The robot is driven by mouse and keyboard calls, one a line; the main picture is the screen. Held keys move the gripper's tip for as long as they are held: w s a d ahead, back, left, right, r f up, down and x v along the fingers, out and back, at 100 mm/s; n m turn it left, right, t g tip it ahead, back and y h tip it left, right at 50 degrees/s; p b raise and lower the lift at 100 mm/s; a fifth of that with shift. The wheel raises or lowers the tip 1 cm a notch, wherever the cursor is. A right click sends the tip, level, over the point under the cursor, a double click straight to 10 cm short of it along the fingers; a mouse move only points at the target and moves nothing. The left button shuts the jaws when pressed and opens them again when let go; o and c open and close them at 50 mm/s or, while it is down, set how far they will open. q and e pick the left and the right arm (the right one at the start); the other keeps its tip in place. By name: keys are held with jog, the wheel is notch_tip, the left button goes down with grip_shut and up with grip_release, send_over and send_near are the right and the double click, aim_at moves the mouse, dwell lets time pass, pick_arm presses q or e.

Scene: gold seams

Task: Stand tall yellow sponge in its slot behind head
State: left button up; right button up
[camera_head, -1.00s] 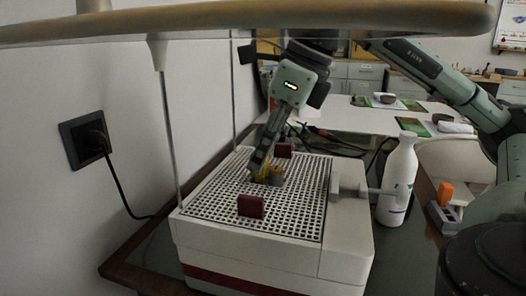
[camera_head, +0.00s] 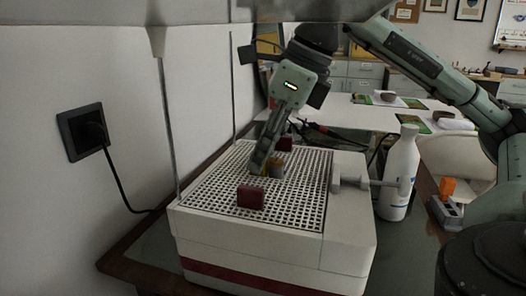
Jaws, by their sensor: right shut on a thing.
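My right gripper (camera_head: 260,164) reaches down from above onto the perforated top of a white machine (camera_head: 270,250). It is shut on a small yellow thing, probably the tall yellow sponge, of which only a sliver shows by the fingers. A tan-yellow block (camera_head: 277,168) stands on the grid just right of the fingertips; I cannot tell whether it touches them. A pale head-like fitting (camera_head: 347,178) sits on the right of the machine's top. I cannot make out a sponge slot. My left gripper is not in view.
Two dark red blocks stand on the grid, one in front (camera_head: 250,197) and one behind (camera_head: 285,144). A white bottle (camera_head: 398,175) stands right of the machine, then a grey holder (camera_head: 445,212) with an orange block (camera_head: 447,187). A pale board (camera_head: 200,10) hangs overhead. A wall is at left.

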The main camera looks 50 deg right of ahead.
jog(key=shift+f, duration=0.1)
jog(key=o, duration=0.8)
jog(key=shift+r+p, duration=2.95)
jog(key=shift+r, duration=0.6)
